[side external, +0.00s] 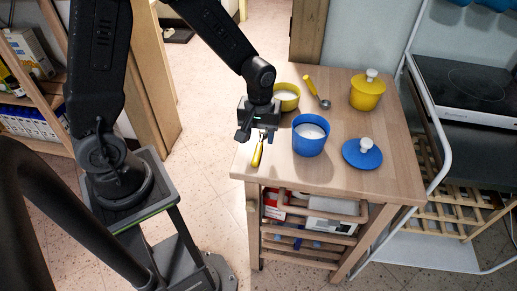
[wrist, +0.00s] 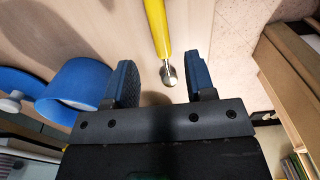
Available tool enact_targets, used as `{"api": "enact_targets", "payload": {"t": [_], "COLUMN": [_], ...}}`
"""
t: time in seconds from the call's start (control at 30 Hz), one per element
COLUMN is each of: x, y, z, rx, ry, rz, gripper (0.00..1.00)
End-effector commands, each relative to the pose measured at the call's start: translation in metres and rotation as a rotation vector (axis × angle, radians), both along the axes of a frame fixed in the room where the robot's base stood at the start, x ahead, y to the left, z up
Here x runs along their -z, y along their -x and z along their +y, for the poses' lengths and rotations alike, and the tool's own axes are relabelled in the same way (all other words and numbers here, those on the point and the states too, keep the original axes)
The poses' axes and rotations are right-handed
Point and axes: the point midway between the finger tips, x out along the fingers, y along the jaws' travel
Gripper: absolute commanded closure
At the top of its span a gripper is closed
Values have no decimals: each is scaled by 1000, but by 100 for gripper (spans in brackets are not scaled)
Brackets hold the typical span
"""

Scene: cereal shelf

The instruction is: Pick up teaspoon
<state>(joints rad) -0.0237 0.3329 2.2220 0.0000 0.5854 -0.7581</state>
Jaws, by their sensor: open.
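A teaspoon with a yellow handle (side external: 257,155) lies near the left front edge of the wooden table. In the wrist view its yellow handle (wrist: 157,25) comes in from the top and ends in a small shiny metal part (wrist: 168,75). My gripper (side external: 257,134) hangs over the metal end, pointing down. In the wrist view my gripper (wrist: 164,78) is open, with one finger on each side of the metal part and a gap on both sides. The fingers hold nothing. The exact height above the table is hard to tell.
A blue cup (side external: 309,140) stands close to the gripper, also at the left of the wrist view (wrist: 78,92). A blue lid (side external: 361,156), yellow bowl (side external: 287,100), yellow-handled ladle (side external: 312,87) and yellow lidded pot (side external: 367,93) share the wooden table (side external: 300,180).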

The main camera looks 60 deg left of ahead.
Motion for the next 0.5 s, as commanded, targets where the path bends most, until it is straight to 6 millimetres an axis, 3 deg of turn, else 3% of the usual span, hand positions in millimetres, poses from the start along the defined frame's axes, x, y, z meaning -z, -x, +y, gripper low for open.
{"api": "enact_targets", "payload": {"t": [0.23,0.5], "x": [36,43], "y": [2,2], "z": [2,2], "rx": [0,0], "ry": [1,0], "rz": [5,1], "gripper": [50,50]}}
